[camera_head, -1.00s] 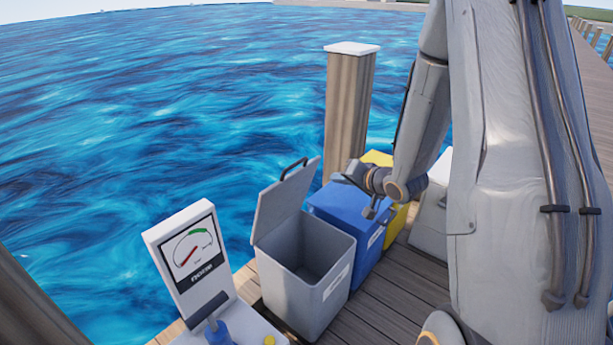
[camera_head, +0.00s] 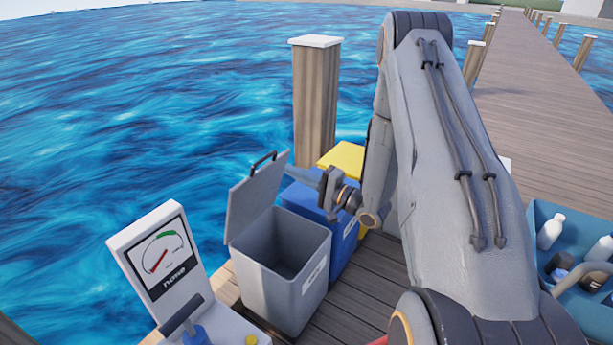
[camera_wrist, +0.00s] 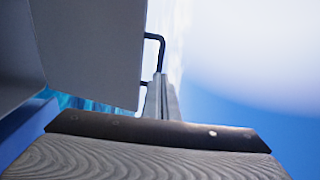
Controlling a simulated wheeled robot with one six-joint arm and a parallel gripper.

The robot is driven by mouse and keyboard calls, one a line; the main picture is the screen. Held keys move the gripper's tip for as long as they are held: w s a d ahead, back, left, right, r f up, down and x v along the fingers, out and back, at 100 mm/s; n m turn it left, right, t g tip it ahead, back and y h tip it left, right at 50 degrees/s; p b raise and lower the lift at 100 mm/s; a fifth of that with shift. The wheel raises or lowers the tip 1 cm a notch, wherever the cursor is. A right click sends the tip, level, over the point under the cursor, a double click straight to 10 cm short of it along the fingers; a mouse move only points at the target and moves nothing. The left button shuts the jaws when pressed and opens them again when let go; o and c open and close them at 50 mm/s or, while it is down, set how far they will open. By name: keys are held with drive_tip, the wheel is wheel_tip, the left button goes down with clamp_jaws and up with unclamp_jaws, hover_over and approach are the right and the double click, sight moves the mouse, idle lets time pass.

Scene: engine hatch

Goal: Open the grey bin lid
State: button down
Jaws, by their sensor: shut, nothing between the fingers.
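The grey bin (camera_head: 285,285) stands on the dock with its lid (camera_head: 255,200) raised, leaning back from the opening. Its inside shows and looks empty. A dark handle (camera_head: 263,158) sits on the lid's upper edge. My gripper (camera_head: 288,171) is shut and empty, just right of the lid's top, above the blue bin. In the wrist view the lid is a large grey panel (camera_wrist: 95,45) at left, with the handle (camera_wrist: 158,45) at its right edge. My shut fingers (camera_wrist: 162,85) are close to the handle there; I cannot tell whether they touch it.
A blue bin (camera_head: 338,245) and a yellow one (camera_head: 342,156) stand right of the grey bin. A wooden post (camera_head: 315,105) rises behind them. A gauge panel (camera_head: 160,255) stands at left. A blue crate with bottles (camera_head: 545,205) is at right. Open water lies behind.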

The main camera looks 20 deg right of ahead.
drive_tip(key=p+x, duration=0.1)
drive_tip(key=x, duration=0.6)
drive_tip(key=shift+p, duration=0.3)
drive_tip(key=shift+a, duration=0.1)
